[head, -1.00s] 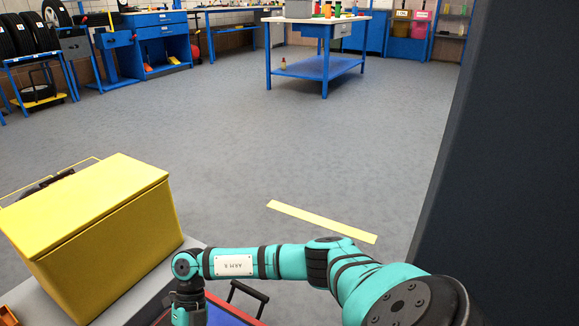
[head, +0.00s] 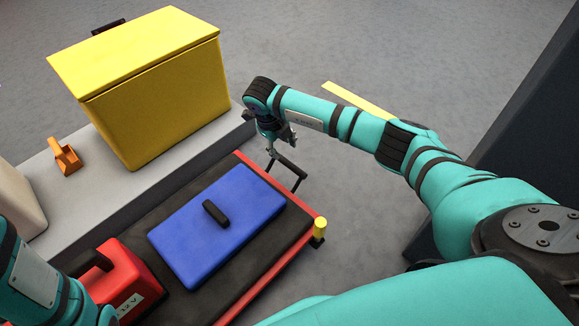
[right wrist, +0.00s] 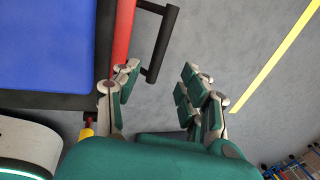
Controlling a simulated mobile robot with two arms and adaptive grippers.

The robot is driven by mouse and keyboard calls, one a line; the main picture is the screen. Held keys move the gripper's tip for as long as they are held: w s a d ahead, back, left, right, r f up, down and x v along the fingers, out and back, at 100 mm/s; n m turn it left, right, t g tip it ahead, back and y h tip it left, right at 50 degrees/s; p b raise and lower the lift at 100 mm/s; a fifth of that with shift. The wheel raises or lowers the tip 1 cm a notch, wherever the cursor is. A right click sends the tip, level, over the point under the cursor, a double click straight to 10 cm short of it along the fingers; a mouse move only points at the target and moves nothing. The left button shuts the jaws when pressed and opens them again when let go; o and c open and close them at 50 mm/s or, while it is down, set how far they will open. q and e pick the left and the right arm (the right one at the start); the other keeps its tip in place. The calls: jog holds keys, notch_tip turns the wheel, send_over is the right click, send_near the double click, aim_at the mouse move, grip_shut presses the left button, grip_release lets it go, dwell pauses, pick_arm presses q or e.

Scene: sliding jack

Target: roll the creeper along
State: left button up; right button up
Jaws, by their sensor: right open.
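The creeper is a low black platform with a red edge (head: 309,210), at the lower middle of the head view. A blue slab with a black grip (head: 225,205) and a red case (head: 113,280) lie on it. Its black bar handle (head: 288,172) sticks out from the red edge and also shows in the right wrist view (right wrist: 163,43). My right gripper (head: 280,143) is open and empty beside the handle. In the right wrist view its fingers (right wrist: 160,85) spread apart, with the handle just ahead between them. My left arm shows at the lower left; its gripper is out of view.
A grey bench (head: 68,205) beside the creeper carries a yellow box (head: 160,100) and an orange object (head: 66,158). A yellow strip (head: 358,101) lies on the open floor. A dark panel (head: 530,130) stands at the right.

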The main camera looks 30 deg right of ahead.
aim_at(289, 163)
jog(key=b+x, duration=0.5)
jog(key=x, duration=0.5)
jog(key=shift+b, duration=0.3)
grip_shut()
